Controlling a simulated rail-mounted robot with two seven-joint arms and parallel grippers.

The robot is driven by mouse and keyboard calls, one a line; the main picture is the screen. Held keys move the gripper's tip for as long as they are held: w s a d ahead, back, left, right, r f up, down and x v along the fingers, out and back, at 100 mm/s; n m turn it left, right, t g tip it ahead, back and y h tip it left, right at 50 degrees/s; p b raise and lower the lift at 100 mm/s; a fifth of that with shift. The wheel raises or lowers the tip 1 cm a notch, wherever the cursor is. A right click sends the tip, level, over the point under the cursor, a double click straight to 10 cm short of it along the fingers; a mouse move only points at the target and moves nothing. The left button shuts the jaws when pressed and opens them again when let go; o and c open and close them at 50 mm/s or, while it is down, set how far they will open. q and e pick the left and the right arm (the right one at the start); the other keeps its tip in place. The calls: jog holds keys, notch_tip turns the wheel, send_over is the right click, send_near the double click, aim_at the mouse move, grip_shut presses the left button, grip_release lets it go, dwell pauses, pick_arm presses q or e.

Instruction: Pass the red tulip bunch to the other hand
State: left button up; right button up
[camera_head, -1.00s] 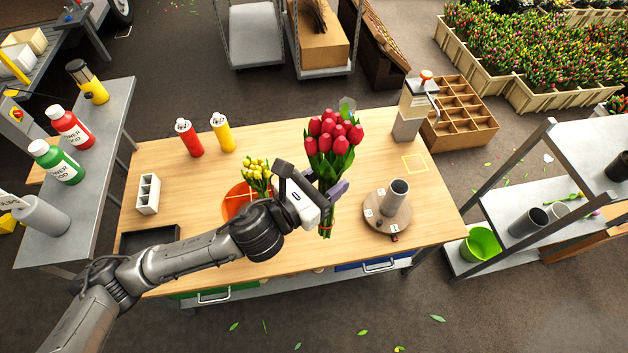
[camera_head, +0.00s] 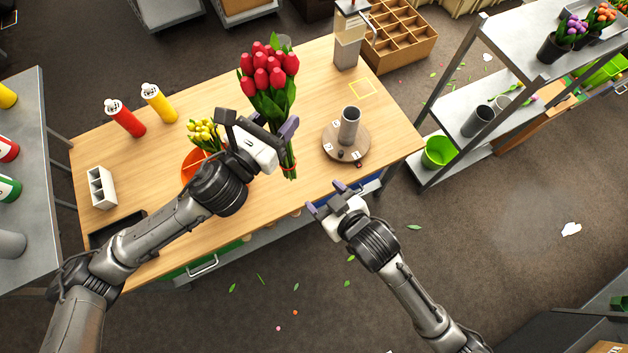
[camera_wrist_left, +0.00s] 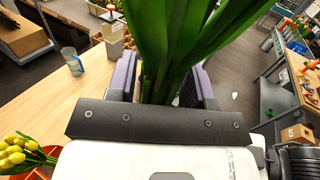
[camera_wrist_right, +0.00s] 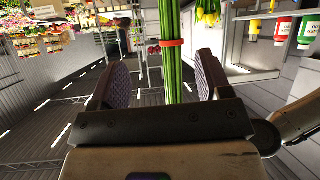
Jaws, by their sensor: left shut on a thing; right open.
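The red tulip bunch (camera_head: 266,78) is upright above the table, its red heads on top and green stems hanging down. My left gripper (camera_head: 286,130) is shut on its stems; in the left wrist view the green stems and leaves (camera_wrist_left: 175,50) stand between the fingers. My right gripper (camera_head: 335,203) is open and empty at the table's front edge, lower and to the right of the bunch. In the right wrist view the lower stems (camera_wrist_right: 170,75), with a red band (camera_wrist_right: 172,43), show beyond and between the open fingers (camera_wrist_right: 155,85).
A round turntable (camera_head: 340,150) bearing a grey cup (camera_head: 349,124) stands right of the bunch. Yellow tulips (camera_head: 203,133) in an orange bowl (camera_head: 190,168) are to the left. Red (camera_head: 124,118) and yellow (camera_head: 158,103) bottles stand farther back. Floor in front is mostly clear.

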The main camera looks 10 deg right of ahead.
notch_tip(320, 180, up, 6)
jog(key=w+a+t+y, duration=0.1)
jog(key=a+t+y, duration=0.2)
jog(key=t+y, duration=0.1)
jog(key=x, duration=1.2)
jog(key=shift+d+r, duration=0.2)
jog(key=shift+r, duration=0.15)
jog(key=c, duration=1)
pick_arm(q)
jog(key=o, duration=0.6)
pick_arm(e)
jog(key=shift+c, duration=0.8)
pick_arm(q)
jog(key=shift+o, duration=0.9)
pick_arm(e)
jog(key=shift+c, duration=0.6)
pick_arm(q)
jog(key=o, duration=0.4)
jog(key=shift+c, duration=0.2)
jog(key=shift+s+a, duration=0.1)
